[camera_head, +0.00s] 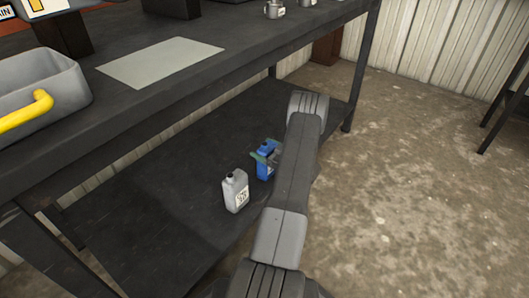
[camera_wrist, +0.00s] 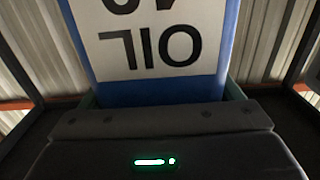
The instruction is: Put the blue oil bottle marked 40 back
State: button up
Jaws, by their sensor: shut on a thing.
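The blue oil bottle (camera_head: 264,172) is on or just above the lower shelf of the dark bench, partly hidden behind my arm. In the wrist view the blue bottle (camera_wrist: 160,95) fills the upper middle, its white label reading OIL and part of a number, upside down in the picture. My gripper (camera_head: 268,159) is shut on the blue bottle; its fingers show at the bottle's sides. Whether the bottle's base touches the shelf I cannot tell.
A grey bottle with a white label (camera_head: 236,191) stands upright on the lower shelf (camera_head: 165,215), just left of the blue bottle. The bench top (camera_head: 180,85) is above, holding a grey tub with a yellow handle (camera_head: 40,100) and a flat grey sheet (camera_head: 160,62). A bench leg (camera_head: 362,65) stands beyond.

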jog(key=shift+r, duration=0.1)
jog(key=shift+f, duration=0.2)
jog(key=o, duration=1.7)
jog(key=shift+r, duration=0.25)
jog(key=p+v, duration=0.3)
jog(key=v, duration=0.9)
